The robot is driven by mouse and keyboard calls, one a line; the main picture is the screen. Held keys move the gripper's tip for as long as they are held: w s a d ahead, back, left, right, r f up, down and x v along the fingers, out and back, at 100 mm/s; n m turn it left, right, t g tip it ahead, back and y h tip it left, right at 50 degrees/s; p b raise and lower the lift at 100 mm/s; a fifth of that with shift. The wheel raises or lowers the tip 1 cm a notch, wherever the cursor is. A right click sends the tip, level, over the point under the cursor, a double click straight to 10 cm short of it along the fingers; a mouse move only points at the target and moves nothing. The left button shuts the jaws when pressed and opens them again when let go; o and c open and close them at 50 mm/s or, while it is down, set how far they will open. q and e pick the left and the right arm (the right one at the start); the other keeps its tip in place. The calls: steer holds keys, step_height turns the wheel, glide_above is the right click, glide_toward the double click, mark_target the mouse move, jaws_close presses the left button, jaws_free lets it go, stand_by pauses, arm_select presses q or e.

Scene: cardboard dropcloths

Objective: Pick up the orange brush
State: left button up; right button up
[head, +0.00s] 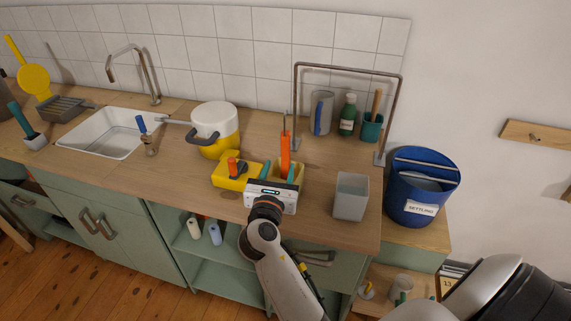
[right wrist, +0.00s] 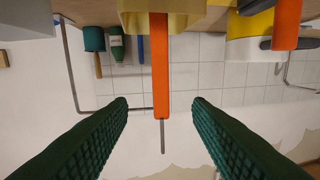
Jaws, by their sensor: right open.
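The orange brush (head: 285,152) stands upright in a pale yellow holder (head: 299,172) near the counter's front, with a thin metal rod on top. Its lower end is hidden in the holder. My right gripper (head: 278,173) is open in front of it, its teal fingers pointing toward it. In the right wrist view, which is upside down, the brush's orange handle (right wrist: 160,65) is in line with the gap between the open fingers (right wrist: 160,103). I cannot tell whether it is between the fingertips or just beyond them. My left gripper is not in view.
A yellow block with an orange-handled item (head: 232,168) is close on the left. A grey cup (head: 350,196) stands to the right. A yellow-white pot (head: 215,130) is farther left.

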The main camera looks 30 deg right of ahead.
mark_target(285, 146)
steer(key=x, duration=0.2)
steer(key=p+x, duration=0.1)
steer(key=x, duration=0.4)
steer(key=shift+a+r, duration=0.1)
steer(key=shift+r, duration=0.25)
steer(key=shift+w+r+p, duration=0.15)
steer(key=shift+w+p, duration=0.05)
steer(key=shift+p, duration=0.2)
steer(key=x, duration=0.3)
steer(key=p+x, duration=0.1)
steer(key=shift+w+d+r, duration=0.15)
steer(key=shift+d+r, duration=0.1)
steer(key=shift+r, duration=0.15)
steer(key=shift+w+d+f, duration=0.1)
steer(key=shift+w, duration=0.05)
steer(key=shift+c, duration=1)
jaws_close()
